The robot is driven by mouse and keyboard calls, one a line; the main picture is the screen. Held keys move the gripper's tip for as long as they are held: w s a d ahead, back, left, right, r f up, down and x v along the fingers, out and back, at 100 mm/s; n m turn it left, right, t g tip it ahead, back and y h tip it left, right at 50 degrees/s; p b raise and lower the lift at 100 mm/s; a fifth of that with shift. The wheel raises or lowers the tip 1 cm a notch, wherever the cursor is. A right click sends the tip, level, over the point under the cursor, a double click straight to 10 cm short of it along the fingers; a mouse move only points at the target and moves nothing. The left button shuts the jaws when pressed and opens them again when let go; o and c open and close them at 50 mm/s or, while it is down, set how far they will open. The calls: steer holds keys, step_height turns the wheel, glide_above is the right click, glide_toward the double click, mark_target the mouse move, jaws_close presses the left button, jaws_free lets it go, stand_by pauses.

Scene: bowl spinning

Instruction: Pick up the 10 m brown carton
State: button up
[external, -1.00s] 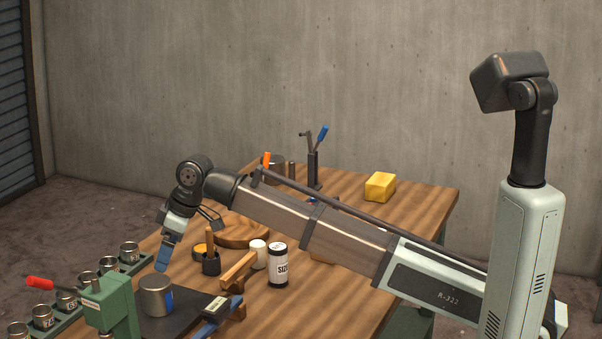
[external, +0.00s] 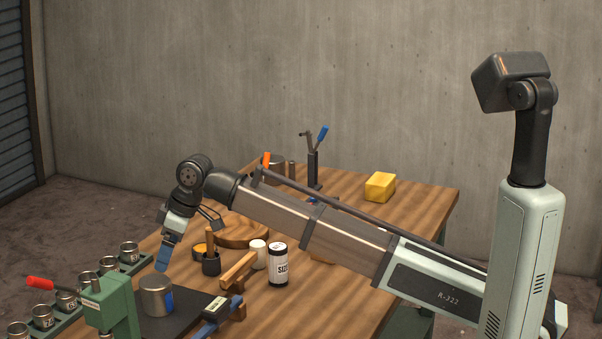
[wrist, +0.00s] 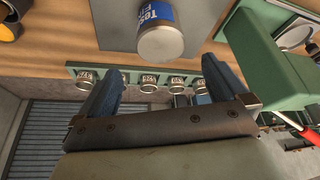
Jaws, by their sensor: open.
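No brown carton shows clearly in either view. My gripper (external: 165,256) hangs at the left of the bench, pointing down, above and beside a silver can (external: 155,297) with a blue label. In the wrist view my gripper (wrist: 162,68) has its two blue fingers apart with nothing held between them. The can (wrist: 160,42) shows there beyond the fingertips, apart from them.
A green press (external: 108,303) with a red handle stands at the front left. Several small tins sit in a green rack (external: 132,265) along the left edge. A white-labelled jar (external: 278,266), wooden pieces and a yellow block (external: 380,186) stand on the bench. The right back is mostly clear.

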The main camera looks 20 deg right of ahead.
steer(key=w+d+r+m+t, duration=0.1)
steer(key=w+d+m, duration=0.2)
steer(key=w+d, duration=1.1)
steer(key=w+d+r+m+t+h, duration=0.1)
steer(key=w+d+m, duration=0.15)
steer(key=d, duration=0.85)
steer(key=w+d+r+m, duration=0.1)
steer(key=w+d, duration=0.3)
steer(key=d, duration=0.7)
steer(key=s+d, duration=0.3)
steer(key=d, duration=0.8)
steer(key=s+d+f, duration=0.1)
steer(key=s+f, duration=0.2)
steer(key=s, duration=0.2)
steer(key=shift+n, duration=0.35)
steer(key=shift+d+x, duration=0.15)
steer(key=shift+x, duration=3.15)
steer(key=shift+d+x, duration=0.2)
steer(key=shift+x, duration=3.05)
steer(key=shift+s+f, duration=0.1)
steer(key=shift+f, duration=0.05)
steer(key=c, duration=1.1)
